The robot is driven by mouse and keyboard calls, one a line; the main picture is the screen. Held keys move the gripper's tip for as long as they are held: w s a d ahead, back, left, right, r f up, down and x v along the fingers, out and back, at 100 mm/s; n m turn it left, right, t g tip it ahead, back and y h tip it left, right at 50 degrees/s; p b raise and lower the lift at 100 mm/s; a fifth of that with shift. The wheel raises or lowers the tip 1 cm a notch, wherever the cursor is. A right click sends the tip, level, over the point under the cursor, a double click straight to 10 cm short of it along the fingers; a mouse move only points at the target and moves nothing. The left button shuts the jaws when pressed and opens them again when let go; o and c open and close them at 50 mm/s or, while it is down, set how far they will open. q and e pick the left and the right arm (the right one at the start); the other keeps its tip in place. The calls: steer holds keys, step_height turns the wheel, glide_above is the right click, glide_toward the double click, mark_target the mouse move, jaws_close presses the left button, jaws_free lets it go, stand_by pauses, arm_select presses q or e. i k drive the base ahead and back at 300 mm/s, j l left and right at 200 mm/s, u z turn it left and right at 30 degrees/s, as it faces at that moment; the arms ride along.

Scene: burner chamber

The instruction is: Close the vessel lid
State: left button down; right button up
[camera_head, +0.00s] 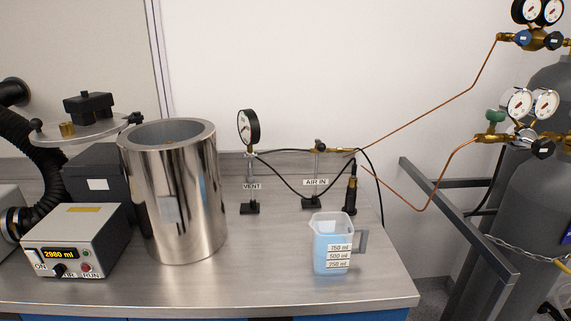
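The vessel (177,200) is a tall, shiny metal cylinder standing upright on the steel bench. The lid (85,131) is a flat, round metal plate with a black block and a small brass fitting on top. It sits to the left of the vessel at about rim height, swung aside, with a black knob-like part at its right edge close to the rim. The dark box below it partly overlaps in view, so its support is hidden. Neither of my grippers shows.
A control box (76,240) reading 2980 ml stands at front left, beside a black hose (45,170). A jug of blue liquid (333,245), a gauge (249,128) and black cables are right of the vessel. Gas cylinders (540,190) stand behind a rail at far right. The bench front centre is clear.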

mark_target(92, 119)
steer(key=i+j+u, duration=0.3)
steer(key=j, duration=0.2)
steer(key=i+j+u, duration=0.3)
steer(key=j, duration=0.15)
